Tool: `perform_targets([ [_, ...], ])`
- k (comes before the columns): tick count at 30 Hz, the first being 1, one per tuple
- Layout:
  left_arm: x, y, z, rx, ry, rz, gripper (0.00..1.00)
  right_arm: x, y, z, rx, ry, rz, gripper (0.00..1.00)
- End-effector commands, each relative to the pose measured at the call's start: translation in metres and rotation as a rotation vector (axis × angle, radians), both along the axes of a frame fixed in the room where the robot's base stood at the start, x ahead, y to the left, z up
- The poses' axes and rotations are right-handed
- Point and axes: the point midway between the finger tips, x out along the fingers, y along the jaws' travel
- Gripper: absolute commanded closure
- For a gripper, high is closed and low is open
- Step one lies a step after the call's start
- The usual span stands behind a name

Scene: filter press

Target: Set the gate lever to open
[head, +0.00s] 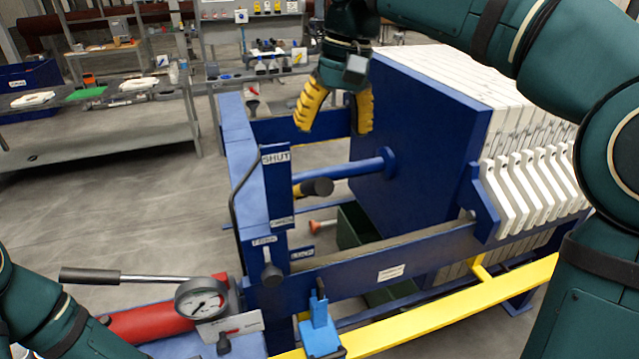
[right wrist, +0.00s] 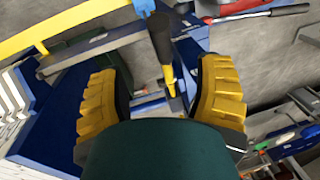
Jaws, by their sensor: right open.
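The gate lever, with a black grip (head: 316,187) and a yellowish shank, juts from the blue end post (head: 278,195). In the head view its grip lies between the SHUT label (head: 276,157) above and the OPEN label (head: 282,222) below. My right gripper (head: 334,125) is open and empty, above the grip and apart from it. In the right wrist view the lever's black grip (right wrist: 161,38) shows in the gap between the yellow fingers, beyond them. My left gripper is out of view; only part of my left arm shows.
White filter plates (head: 525,185) and a big blue plate (head: 415,150) stand at right. Close by are a blue screw rod (head: 345,170), another black-knobbed lever (head: 270,275), a pressure gauge (head: 202,300), a pump handle (head: 120,276) and a yellow rail (head: 430,310).

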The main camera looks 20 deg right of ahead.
Motion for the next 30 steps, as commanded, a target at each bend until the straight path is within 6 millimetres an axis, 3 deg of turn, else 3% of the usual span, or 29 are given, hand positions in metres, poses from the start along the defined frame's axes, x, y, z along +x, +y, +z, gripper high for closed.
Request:
perform_targets([
  [18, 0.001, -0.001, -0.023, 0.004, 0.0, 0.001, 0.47, 0.001, 0.016, -0.108, -0.001, 0.004, 0.002, 0.34],
  [24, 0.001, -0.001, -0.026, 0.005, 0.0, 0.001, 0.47, 0.002, 0.02, -0.128, -0.001, 0.002, 0.0, 0.34],
  [30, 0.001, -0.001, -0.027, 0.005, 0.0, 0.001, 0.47, 0.002, 0.021, -0.134, 0.0, 0.002, 0.0, 0.34],
])
